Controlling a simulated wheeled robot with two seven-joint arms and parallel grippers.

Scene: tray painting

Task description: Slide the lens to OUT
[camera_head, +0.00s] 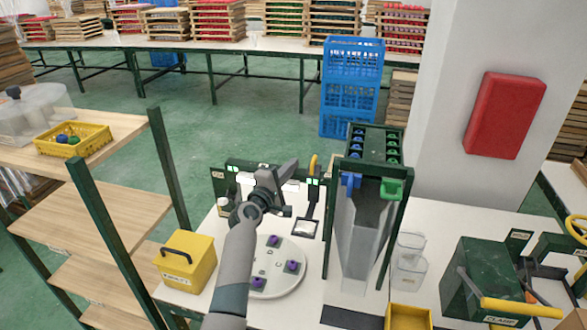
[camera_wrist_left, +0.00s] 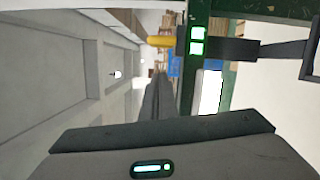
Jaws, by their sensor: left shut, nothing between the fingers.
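The lens (camera_head: 304,228) is a small dark-framed square on a dark arm, hanging in front of the green frame (camera_head: 232,165) and right of my left gripper. In the left wrist view, part of its dark frame (camera_wrist_left: 309,60) shows at the right edge. A yellow handle (camera_head: 313,164) stands at the frame behind the lens; it also shows in the left wrist view (camera_wrist_left: 160,42). My left gripper (camera_head: 288,172) is shut and empty, in front of the frame. In the left wrist view its fingers (camera_wrist_left: 158,95) are together. I cannot read an OUT label. My right gripper is out of view.
A round white plate (camera_head: 262,283) with purple pieces lies below my left arm. A yellow box (camera_head: 187,262) stands left of it. A green-framed chute (camera_head: 365,240) stands close on the right. Clear cups (camera_head: 409,255) and a dark green box (camera_head: 485,280) are farther right.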

